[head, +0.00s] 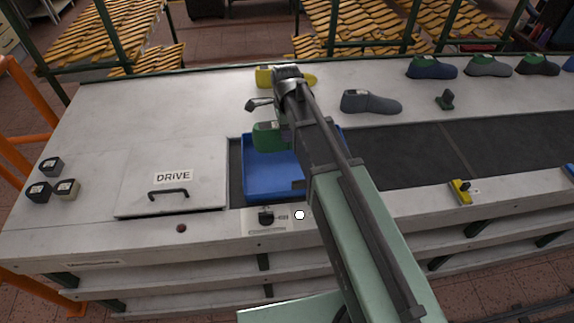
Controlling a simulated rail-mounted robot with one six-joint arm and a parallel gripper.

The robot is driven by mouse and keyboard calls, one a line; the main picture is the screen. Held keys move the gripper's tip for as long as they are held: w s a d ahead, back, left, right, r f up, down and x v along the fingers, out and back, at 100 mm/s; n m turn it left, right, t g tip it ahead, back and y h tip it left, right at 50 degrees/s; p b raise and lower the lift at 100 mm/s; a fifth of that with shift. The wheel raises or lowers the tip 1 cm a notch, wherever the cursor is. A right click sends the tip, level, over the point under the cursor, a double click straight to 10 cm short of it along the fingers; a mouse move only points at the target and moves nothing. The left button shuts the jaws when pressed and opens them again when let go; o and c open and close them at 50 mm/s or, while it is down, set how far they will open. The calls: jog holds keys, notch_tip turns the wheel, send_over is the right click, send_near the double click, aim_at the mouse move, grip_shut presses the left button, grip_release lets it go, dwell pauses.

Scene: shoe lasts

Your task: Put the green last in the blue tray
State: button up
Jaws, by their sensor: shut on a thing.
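The green last (266,138) shows in the head view at the far end of the blue tray (272,180), partly hidden behind my arm. It overlaps the tray's far rim in the picture. I cannot tell whether it hangs above the tray or touches it. My gripper (276,124) is shut on the green last, with the fingers mostly hidden by my arm. The right part of the tray is also behind my arm. The tray floor in view is bare and blue.
A yellow last (266,77) stands behind my arm, and a grey last (371,103) stands to the right. Several lasts line the far right. The DRIVE cover (174,183) lies left of the tray. A dark belt (420,150) runs to the right.

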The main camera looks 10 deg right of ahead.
notch_tip(320, 180, down, 10)
jog(key=b, duration=0.7)
jog(key=shift+r, duration=0.25)
jog(key=shift+f, duration=0.15)
jog(key=o, duration=1.3)
jog(key=shift+o, duration=0.2)
